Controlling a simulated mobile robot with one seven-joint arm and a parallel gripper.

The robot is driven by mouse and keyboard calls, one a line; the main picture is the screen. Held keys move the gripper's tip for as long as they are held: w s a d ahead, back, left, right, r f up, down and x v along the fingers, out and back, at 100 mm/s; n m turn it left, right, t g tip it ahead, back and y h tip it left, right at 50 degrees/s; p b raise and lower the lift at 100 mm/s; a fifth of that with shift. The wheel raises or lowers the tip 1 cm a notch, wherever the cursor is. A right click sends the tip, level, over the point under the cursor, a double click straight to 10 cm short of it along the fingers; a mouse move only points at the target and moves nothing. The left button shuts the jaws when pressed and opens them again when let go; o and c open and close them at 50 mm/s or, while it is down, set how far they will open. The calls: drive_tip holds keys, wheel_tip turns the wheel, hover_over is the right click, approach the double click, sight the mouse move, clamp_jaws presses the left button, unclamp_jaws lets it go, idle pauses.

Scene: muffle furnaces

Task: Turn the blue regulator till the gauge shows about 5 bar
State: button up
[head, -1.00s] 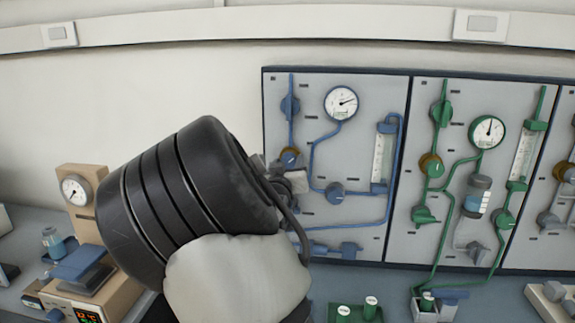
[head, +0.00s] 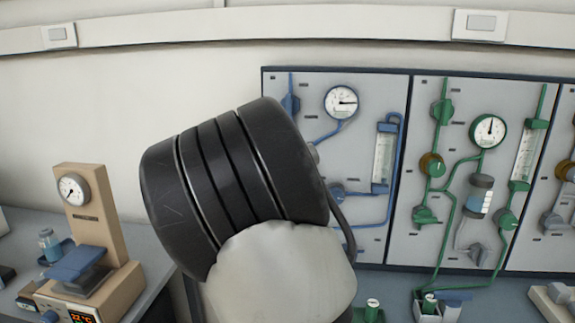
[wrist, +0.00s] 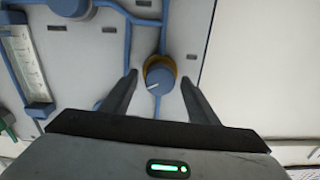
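The blue regulator (wrist: 160,74) is a round knob with a pale pointer line and a brass ring behind it. In the wrist view it sits between the two dark fingers of my gripper (wrist: 159,79). The gripper is open, with a visible gap on both sides of the knob. In the head view my arm hides both the gripper and the regulator. The blue line's gauge (head: 341,102) is a white dial on the left panel; its needle points about straight right. Its numbers are too small to read.
The blue panel also holds a flowmeter (head: 383,158) and a lower blue knob (head: 338,190), partly covered by my arm. The green panel (head: 462,105) is to the right. A beige device (head: 95,232) with its own dial stands on the bench at the left.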

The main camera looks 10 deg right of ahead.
drive_tip(key=p+v, duration=0.3)
drive_tip(key=v, duration=1.4)
drive_tip(key=shift+s, duration=0.2)
idle(1.1)
drive_tip(key=s+d+f+n+g+y, duration=0.25)
drive_tip(key=s+g, duration=0.35)
drive_tip(key=s, duration=0.7)
drive_tip(key=s+d+f+n+g+y, duration=0.1)
drive_tip(key=s+d+n+g+y, duration=0.3)
drive_tip(key=s, duration=0.9)
wheel_tip(320, 180, up, 16)
drive_tip(key=s+m+g+p, duration=0.1)
drive_tip(key=m+p, duration=0.1)
drive_tip(key=p, duration=1.4)
drive_tip(key=shift+a+g+h+p, duration=0.3)
drive_tip(key=shift+a+h+p, duration=0.05)
drive_tip(key=shift+h+p, duration=0.1)
